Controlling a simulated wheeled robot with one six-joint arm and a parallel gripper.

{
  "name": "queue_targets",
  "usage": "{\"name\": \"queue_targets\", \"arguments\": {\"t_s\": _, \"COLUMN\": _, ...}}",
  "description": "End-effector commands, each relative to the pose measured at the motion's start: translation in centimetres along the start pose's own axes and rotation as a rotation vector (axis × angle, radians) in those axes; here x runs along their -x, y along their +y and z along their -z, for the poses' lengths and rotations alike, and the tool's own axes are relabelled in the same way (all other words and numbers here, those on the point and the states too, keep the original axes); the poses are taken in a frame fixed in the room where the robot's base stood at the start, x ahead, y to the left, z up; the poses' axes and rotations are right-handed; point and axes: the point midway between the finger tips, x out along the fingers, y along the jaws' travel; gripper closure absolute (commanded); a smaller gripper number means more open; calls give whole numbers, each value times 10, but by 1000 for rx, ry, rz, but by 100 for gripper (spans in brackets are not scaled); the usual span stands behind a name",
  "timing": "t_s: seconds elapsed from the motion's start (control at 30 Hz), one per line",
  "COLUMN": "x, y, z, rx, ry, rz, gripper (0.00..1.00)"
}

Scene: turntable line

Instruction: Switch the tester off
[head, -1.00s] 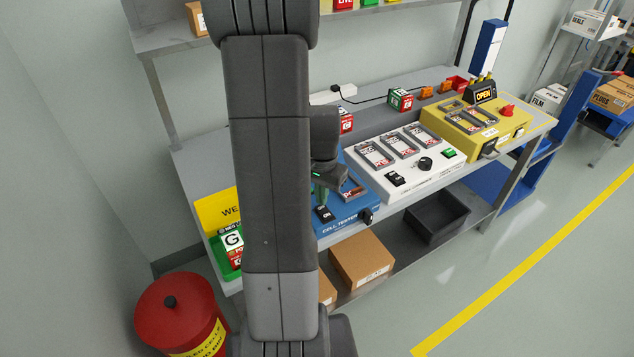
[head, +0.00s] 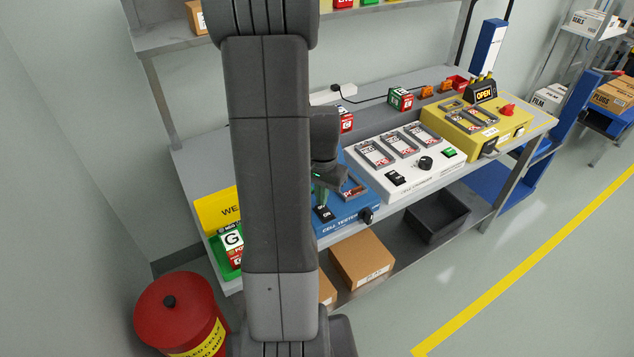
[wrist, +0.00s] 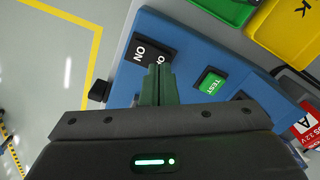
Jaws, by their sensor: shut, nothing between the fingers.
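The blue cell tester (head: 348,218) stands on the bench, partly hidden behind my arm in the head view. In the wrist view its blue top (wrist: 192,50) carries a black rocker switch (wrist: 147,48) with "ON" lettering and a green TEST button (wrist: 211,81). The switch also shows in the head view (head: 325,213). My gripper (wrist: 156,70) is shut and empty, its green fingertips at the near edge of the switch. The fingertips cover part of the switch's lettering. I cannot tell whether they touch it.
A white cell charger (head: 437,180) and a yellow unit (head: 500,130) with an "OPEN" sign stand to the right on the bench. A green tray (wrist: 225,8) lies beside the tester. A dark knob (wrist: 99,91) sticks out from the tester's side.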

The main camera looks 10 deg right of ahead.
Motion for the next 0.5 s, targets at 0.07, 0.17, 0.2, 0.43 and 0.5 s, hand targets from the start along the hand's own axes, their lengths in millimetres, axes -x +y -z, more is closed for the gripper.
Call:
{"name": "queue_targets", "arguments": {"t_s": 0.07, "x": -2, "y": 0, "z": 0, "rx": 0, "ry": 0, "rz": 0, "gripper": 100}}
{"name": "queue_targets", "arguments": {"t_s": 0.17, "x": -4, "y": 0, "z": 0, "rx": 0, "ry": 0, "rz": 0, "gripper": 100}}
{"name": "queue_targets", "arguments": {"t_s": 0.2, "x": -4, "y": 0, "z": 0, "rx": 0, "ry": 0, "rz": 0, "gripper": 100}}
{"name": "queue_targets", "arguments": {"t_s": 0.43, "x": -8, "y": 0, "z": 0, "rx": 0, "ry": 0, "rz": 0, "gripper": 100}}
{"name": "queue_targets", "arguments": {"t_s": 0.5, "x": -9, "y": 0, "z": 0, "rx": 0, "ry": 0, "rz": 0, "gripper": 100}}
